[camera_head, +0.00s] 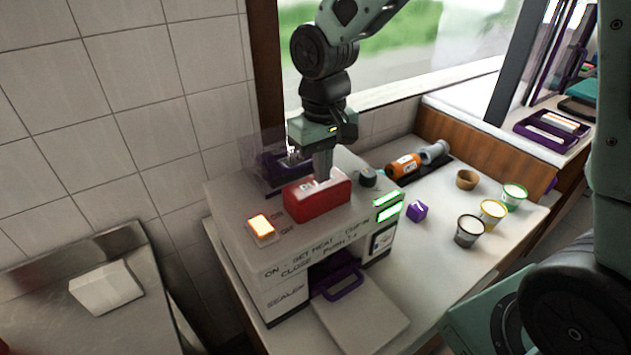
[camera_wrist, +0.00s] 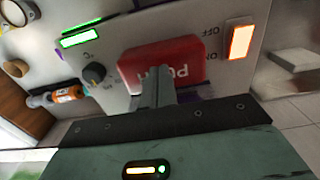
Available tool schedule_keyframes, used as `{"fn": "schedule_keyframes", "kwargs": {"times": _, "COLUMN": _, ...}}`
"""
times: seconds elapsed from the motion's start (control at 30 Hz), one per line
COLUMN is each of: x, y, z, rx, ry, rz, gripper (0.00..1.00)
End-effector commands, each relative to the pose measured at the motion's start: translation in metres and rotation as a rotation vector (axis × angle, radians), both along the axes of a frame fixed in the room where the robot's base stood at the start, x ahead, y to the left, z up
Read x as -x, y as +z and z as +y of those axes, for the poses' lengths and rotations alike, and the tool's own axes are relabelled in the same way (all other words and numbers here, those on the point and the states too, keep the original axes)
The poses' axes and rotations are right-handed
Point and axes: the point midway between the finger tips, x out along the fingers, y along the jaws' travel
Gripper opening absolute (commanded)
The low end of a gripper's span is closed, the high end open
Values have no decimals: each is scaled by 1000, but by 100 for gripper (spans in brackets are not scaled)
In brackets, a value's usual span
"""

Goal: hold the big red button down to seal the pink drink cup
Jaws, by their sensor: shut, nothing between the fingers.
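The big red button (camera_head: 318,199) is on top of the white sealer machine (camera_head: 285,250). In the wrist view the red button (camera_wrist: 185,65) shows part of the word PUSH. My gripper (camera_head: 322,178) is shut and empty, pointing down with its fingertips at the button's top; in the wrist view the shut fingers (camera_wrist: 158,88) overlap the button's face. I cannot tell how far the button is pressed. An orange switch (camera_head: 261,226) is lit and two green displays (camera_head: 389,206) glow. The pink drink cup is not visible; the machine's front opening is dark, with a purple handle (camera_head: 338,284) there.
A dark knob (camera_head: 368,177) sits beside the button. A steel counter (camera_head: 60,295) is at left.

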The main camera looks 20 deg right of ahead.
Motion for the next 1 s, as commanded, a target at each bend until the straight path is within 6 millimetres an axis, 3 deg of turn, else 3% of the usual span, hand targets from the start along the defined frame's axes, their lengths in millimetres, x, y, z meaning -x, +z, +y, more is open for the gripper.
{"fn": "schedule_keyframes", "kwargs": {"times": 1.0, "x": 0, "y": -30, "z": 0, "rx": 0, "ry": 0, "rz": 1, "gripper": 0}}
